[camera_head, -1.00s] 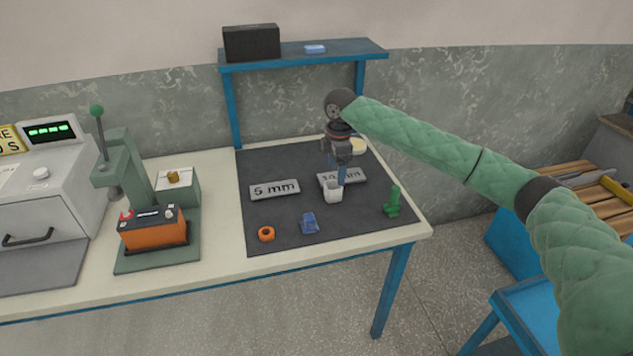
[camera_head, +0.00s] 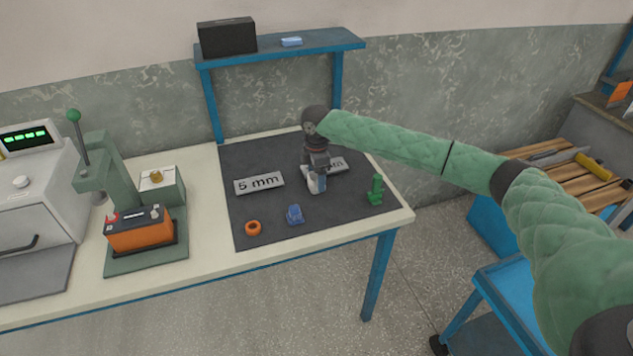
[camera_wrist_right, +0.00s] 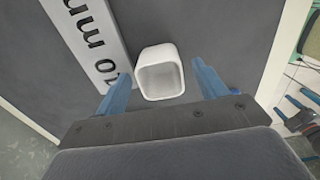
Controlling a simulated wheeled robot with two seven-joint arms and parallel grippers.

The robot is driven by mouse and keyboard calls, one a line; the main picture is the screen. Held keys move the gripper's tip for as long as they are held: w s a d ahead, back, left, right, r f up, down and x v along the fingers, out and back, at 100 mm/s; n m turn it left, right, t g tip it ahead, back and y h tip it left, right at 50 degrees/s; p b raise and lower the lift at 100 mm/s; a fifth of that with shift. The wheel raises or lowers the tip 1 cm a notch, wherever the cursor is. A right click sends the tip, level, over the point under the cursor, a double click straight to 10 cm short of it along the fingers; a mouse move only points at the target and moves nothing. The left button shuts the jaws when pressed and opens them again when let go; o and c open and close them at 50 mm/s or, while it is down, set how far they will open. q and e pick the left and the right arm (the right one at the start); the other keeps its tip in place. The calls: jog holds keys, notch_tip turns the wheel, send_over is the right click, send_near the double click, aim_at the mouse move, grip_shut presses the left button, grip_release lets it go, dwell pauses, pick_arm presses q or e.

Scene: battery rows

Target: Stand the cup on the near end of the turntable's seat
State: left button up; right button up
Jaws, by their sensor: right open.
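The small white cup (camera_head: 309,183) stands upright on the dark mat (camera_head: 240,213), in front of the "10 mm" plate (camera_head: 337,165), partly hidden by my right gripper (camera_head: 316,180). The right wrist view shows the cup (camera_wrist_right: 160,73) from above, empty, with its mouth toward the camera. My right gripper (camera_wrist_right: 162,88) is open there. Its blue fingers point down on either side of the cup, with a gap on each side. I cannot make out the turntable or its seat. My left gripper does not show in the head view.
On the mat are the "5 mm" plate (camera_head: 259,183), an orange ring (camera_head: 253,228), a blue block (camera_head: 295,215) and a green figure (camera_head: 376,190). A green press (camera_head: 112,165) holding an orange battery (camera_head: 139,230) stands left. A blue shelf (camera_head: 330,42) rises behind.

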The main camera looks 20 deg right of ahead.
jog(key=shift+f, duration=0.2)
jog(key=shift+c, duration=0.2)
jog(key=c, duration=1)
jog(key=shift+r, duration=0.1)
